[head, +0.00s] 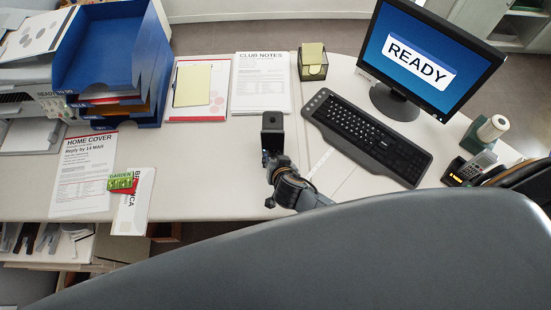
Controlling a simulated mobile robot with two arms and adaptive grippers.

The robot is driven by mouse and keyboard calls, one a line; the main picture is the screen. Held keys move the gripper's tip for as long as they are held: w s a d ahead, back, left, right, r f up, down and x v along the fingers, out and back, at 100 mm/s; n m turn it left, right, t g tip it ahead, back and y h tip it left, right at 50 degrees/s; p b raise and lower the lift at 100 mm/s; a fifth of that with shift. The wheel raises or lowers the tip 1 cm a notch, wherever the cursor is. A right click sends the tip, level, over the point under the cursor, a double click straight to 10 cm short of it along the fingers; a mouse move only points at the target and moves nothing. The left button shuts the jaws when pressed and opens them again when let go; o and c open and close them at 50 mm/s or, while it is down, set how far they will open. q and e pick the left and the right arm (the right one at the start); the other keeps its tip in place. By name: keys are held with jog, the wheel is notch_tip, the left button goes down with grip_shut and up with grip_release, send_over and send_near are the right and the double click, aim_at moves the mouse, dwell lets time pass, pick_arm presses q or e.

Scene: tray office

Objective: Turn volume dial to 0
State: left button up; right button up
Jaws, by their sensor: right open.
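I cannot make out a volume dial or its setting in the head view. The black keyboard (366,136) lies on the desk below the monitor, and any small control on it is too small to tell. A desk phone (472,168) stands at the right edge of the desk, its details also too small to read. My right gripper (272,122) is over the middle of the desk, left of the keyboard and apart from it. It is open, with nothing seen in it. My left gripper is out of view.
A monitor (425,55) reading READY stands at the back right. Blue trays (108,60), papers (262,83) and a note holder (313,62) line the back and left. A large grey curved surface (400,245) covers the lower right. Bare desk (205,165) shows left of my gripper.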

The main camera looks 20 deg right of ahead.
grip_shut()
jog(key=shift+a, duration=0.1)
jog(key=shift+a+n+h, duration=0.1)
jog(key=shift+n+h, duration=0.2)
jog(key=shift+h, duration=0.2)
jog(key=shift+w+a+g+h, duration=0.1)
jog(key=shift+g+h, duration=0.3)
jog(key=shift+h, duration=0.1)
jog(key=shift+a+n+g+h, duration=0.2)
jog(key=shift+n+g+h, duration=0.1)
jog(key=shift+n+h, duration=0.45)
jog(key=shift+w+a+n+h+b, duration=0.1)
jog(key=shift+n+h+b, duration=0.25)
jog(key=shift+h+b, duration=0.5)
